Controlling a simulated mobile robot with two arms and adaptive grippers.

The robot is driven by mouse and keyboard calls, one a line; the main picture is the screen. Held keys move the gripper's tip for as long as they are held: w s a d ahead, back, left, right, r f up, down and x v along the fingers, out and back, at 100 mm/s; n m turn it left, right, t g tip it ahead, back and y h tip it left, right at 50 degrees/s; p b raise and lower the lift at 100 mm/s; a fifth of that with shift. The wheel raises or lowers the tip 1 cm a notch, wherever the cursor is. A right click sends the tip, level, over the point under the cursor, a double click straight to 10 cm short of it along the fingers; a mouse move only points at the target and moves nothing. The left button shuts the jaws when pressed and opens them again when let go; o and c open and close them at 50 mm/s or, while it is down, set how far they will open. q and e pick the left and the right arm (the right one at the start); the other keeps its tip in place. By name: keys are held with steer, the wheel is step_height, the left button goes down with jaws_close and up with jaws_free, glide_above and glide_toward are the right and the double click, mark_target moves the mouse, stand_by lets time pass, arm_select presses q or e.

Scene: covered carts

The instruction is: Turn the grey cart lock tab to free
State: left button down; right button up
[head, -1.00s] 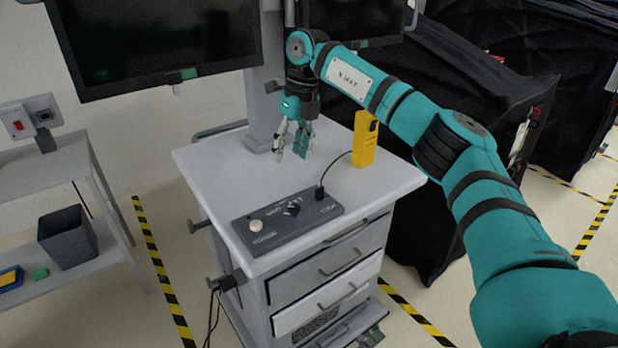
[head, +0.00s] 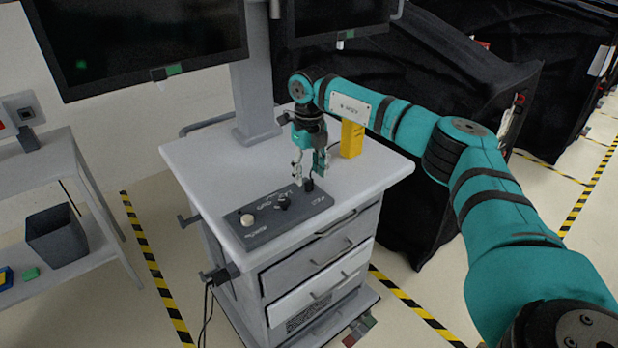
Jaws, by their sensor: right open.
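The grey cart (head: 190,155) stands in the middle of the head view. A dark grey control box (head: 262,232) lies near the front edge of its top. On the box are a pale round button (head: 247,219) and a small dark turning tab (head: 282,202) among white markings too small to read. I cannot tell which way the tab points. My right gripper (head: 308,178) is open and empty, fingers down, just above the back right part of the box, a little right of the tab. My left gripper is out of view.
A yellow block-shaped device (head: 351,140) stands close behind and right of my right gripper. Monitors (head: 140,40) hang behind the cart. A shelf with a dark bin (head: 57,238) is at the left. Black covered carts (head: 440,70) stand at the right.

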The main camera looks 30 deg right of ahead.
mark_target(309, 180)
steer(key=shift+f, duration=1.6)
jaws_close()
